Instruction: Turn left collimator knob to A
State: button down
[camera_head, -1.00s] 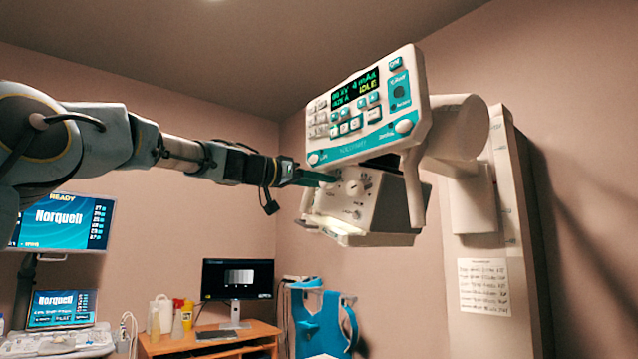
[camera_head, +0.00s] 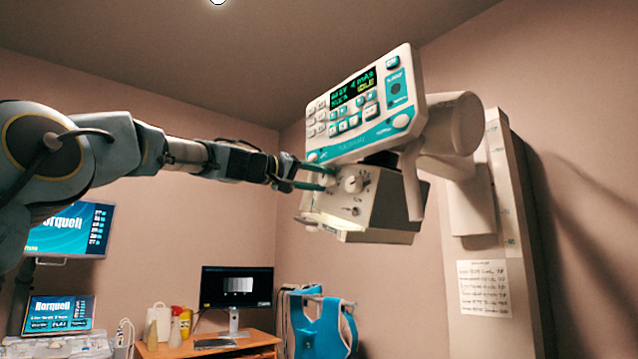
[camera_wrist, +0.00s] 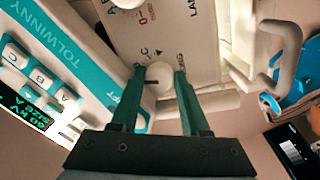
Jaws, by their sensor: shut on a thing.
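The left collimator knob (camera_wrist: 159,76) is a white round knob with a dark pointer line, seen between my fingers in the wrist view. A letter C shows beside it; the other marks around it are partly hidden, so I cannot tell its setting. My gripper (camera_wrist: 158,82) has its two green fingers on either side of the knob, shut on it. In the head view my gripper (camera_head: 327,178) reaches the left side of the collimator box (camera_head: 375,205), and its fingers mostly hide the left knob. A second white knob (camera_head: 353,184) sits to the right.
The control console (camera_head: 368,105) with its lit screen hangs just above the collimator box, close to my gripper. A white handle (camera_head: 412,185) stands at the box's right. The desk with a monitor (camera_head: 237,287) and a blue apron (camera_head: 322,328) are below.

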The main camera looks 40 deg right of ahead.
jog(key=shift+n, duration=0.9)
jog(key=c, duration=0.7)
grip_release()
